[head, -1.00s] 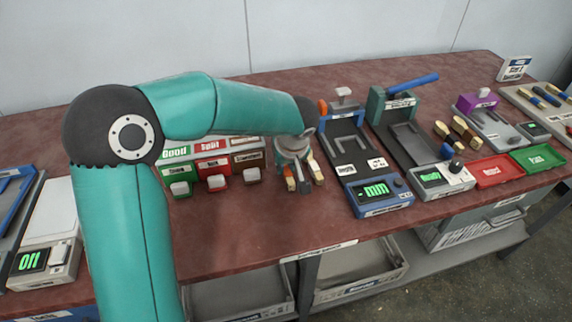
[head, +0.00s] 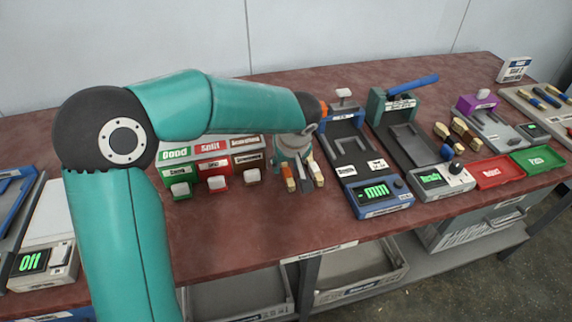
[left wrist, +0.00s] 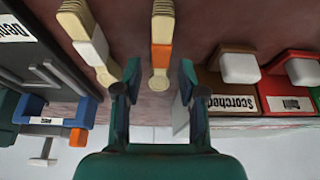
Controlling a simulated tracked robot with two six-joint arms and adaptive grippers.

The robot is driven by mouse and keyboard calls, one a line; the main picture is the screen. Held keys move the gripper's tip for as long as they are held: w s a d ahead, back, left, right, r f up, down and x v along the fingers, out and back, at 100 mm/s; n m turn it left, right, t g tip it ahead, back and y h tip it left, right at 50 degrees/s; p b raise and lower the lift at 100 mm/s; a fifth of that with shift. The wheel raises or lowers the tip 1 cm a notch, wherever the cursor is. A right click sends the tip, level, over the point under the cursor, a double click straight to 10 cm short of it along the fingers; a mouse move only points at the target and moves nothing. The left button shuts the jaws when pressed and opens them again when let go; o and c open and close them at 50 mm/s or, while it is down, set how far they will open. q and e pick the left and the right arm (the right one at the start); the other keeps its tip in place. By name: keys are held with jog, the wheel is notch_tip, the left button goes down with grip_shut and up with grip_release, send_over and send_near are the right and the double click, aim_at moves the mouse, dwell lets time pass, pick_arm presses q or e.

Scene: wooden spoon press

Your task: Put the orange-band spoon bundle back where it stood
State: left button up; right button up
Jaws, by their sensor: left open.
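The orange-band spoon bundle (head: 288,176) is on the red-brown table, between the button box and the blue press. In the left wrist view the bundle (left wrist: 161,45) shows its orange band and pale spoon ends, pointing in between my fingers. My left gripper (head: 297,172) is open, with one finger (left wrist: 122,90) and the other (left wrist: 187,85) apart on either side of the bundle's near end, and neither seems to touch it. A white-band bundle (head: 316,173) lies beside it and also shows in the left wrist view (left wrist: 92,45). My right gripper is out of view.
The button box (head: 211,146) with several labelled buttons stands close on the left. The blue press (head: 350,150) and the green press (head: 405,130) stand on the right. Bare table (head: 240,230) lies in front, up to the front edge.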

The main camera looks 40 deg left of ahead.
pick_arm(q)
jog(key=v, duration=1)
jog(key=shift+s+r+p, duration=0.15)
jog(key=shift+r+p, duration=0.05)
jog(key=shift+p, duration=0.2)
jog(key=shift+d, duration=0.1)
